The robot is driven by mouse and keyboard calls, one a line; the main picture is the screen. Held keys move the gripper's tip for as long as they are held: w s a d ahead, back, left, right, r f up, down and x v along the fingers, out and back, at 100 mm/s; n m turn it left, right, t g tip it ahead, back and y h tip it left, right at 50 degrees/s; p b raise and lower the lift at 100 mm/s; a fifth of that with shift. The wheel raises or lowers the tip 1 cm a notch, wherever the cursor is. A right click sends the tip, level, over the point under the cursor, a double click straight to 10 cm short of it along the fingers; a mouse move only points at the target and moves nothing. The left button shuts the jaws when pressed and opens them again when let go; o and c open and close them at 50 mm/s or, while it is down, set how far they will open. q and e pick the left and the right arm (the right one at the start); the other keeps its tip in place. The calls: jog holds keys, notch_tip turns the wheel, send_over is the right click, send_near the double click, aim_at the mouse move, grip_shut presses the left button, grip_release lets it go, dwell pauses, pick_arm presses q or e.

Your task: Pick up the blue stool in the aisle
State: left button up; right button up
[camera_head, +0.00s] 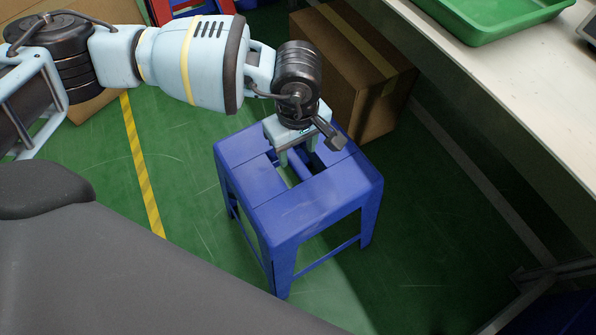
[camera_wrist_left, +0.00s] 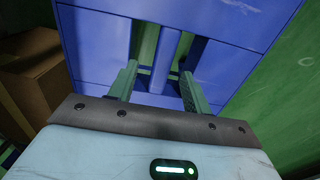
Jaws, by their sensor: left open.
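The blue stool (camera_head: 310,208) stands upright on the green floor in the head view. Its seat has two slots with a narrow bar between them. My left gripper (camera_head: 298,170) is right above the seat and points down at the slots. In the left wrist view the stool seat (camera_wrist_left: 225,70) fills the upper part. There my left gripper (camera_wrist_left: 160,88) has its two fingers apart, one on each side of the central bar (camera_wrist_left: 166,62). I cannot tell whether the fingers touch the bar. My right gripper is in neither view.
A cardboard box (camera_head: 360,75) stands close behind the stool. A pale table (camera_head: 500,75) with a green tray (camera_head: 490,18) is at the upper right. A yellow striped line (camera_head: 142,165) runs along the floor at left. Open floor lies to the right of the stool.

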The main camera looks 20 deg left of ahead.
aim_at(296, 168)
pick_arm(q)
jog(key=shift+f+b, duration=0.5)
jog(key=shift+f, duration=0.85)
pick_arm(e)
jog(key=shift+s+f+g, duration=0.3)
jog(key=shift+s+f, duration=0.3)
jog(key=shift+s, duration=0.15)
pick_arm(q)
notch_tip(296, 168, down, 5)
jog(key=b, duration=0.2)
jog(key=shift+s+a+b, duration=0.1)
jog(key=shift+a+b, duration=0.05)
jog(key=shift+b, duration=0.15)
jog(key=shift+f, duration=0.1)
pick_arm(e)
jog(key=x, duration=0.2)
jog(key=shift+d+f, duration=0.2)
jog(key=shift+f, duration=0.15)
pick_arm(q)
jog(key=c, duration=0.4)
grip_shut()
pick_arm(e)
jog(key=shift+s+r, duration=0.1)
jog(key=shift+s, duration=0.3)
